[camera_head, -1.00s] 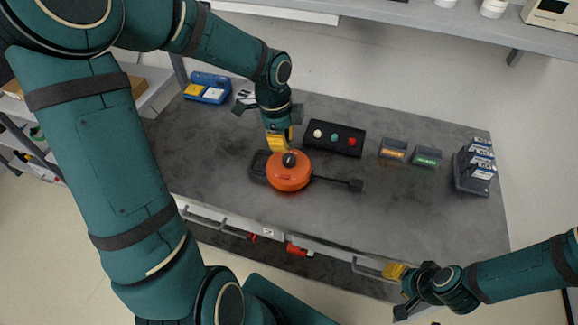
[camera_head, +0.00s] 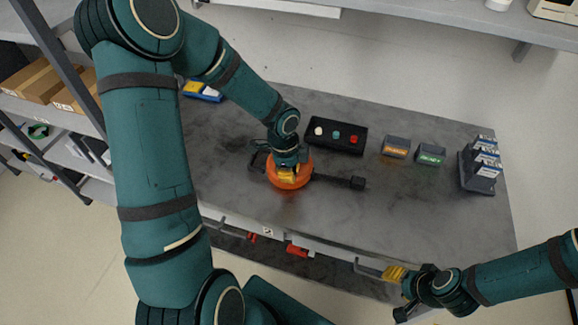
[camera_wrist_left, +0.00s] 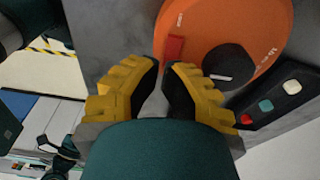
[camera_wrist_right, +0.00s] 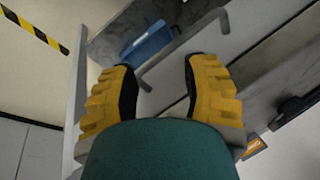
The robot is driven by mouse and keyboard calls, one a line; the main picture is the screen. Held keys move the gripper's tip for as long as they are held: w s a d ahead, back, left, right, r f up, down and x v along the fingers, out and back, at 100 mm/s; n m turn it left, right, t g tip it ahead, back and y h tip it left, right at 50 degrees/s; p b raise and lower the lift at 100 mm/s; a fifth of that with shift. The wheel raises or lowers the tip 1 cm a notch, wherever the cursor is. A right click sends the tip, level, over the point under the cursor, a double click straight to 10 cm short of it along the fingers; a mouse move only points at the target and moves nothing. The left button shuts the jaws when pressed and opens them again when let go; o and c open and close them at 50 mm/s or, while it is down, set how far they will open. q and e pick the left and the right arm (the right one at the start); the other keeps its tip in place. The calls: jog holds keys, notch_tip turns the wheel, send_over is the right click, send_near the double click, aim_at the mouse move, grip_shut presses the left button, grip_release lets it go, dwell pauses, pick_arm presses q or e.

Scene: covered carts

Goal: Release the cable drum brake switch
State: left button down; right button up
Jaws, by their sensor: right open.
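The orange cable drum (camera_head: 291,172) stands on the grey worktop, with a dark arm reaching right from it. In the left wrist view, the drum (camera_wrist_left: 215,25) shows a red tab (camera_wrist_left: 174,48) near its edge and a black knob (camera_wrist_left: 230,64) on top. My left gripper (camera_head: 288,175) is over the drum and hides much of its top in the head view. Its yellow fingers (camera_wrist_left: 164,70) are partly open, with a narrow empty gap and the red tab just beyond the tips. My right gripper (camera_head: 392,272) is open and empty at the worktop's front edge.
A black box (camera_head: 336,135) with white, teal and red buttons stands behind the drum. Two small labelled boxes, orange (camera_head: 396,147) and green (camera_head: 430,154), and a dark rack (camera_head: 480,172) stand to the right. The worktop's right front area is clear.

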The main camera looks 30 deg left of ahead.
dwell(0.3)
pick_arm(q)
jog(key=shift+d+f+b, duration=0.1)
jog(key=shift+f+b, duration=0.2)
jog(key=shift+f, duration=0.1)
jog(key=shift+r, duration=0.15)
jog(key=shift+r+p, duration=0.7)
jog(key=shift+p, duration=0.1)
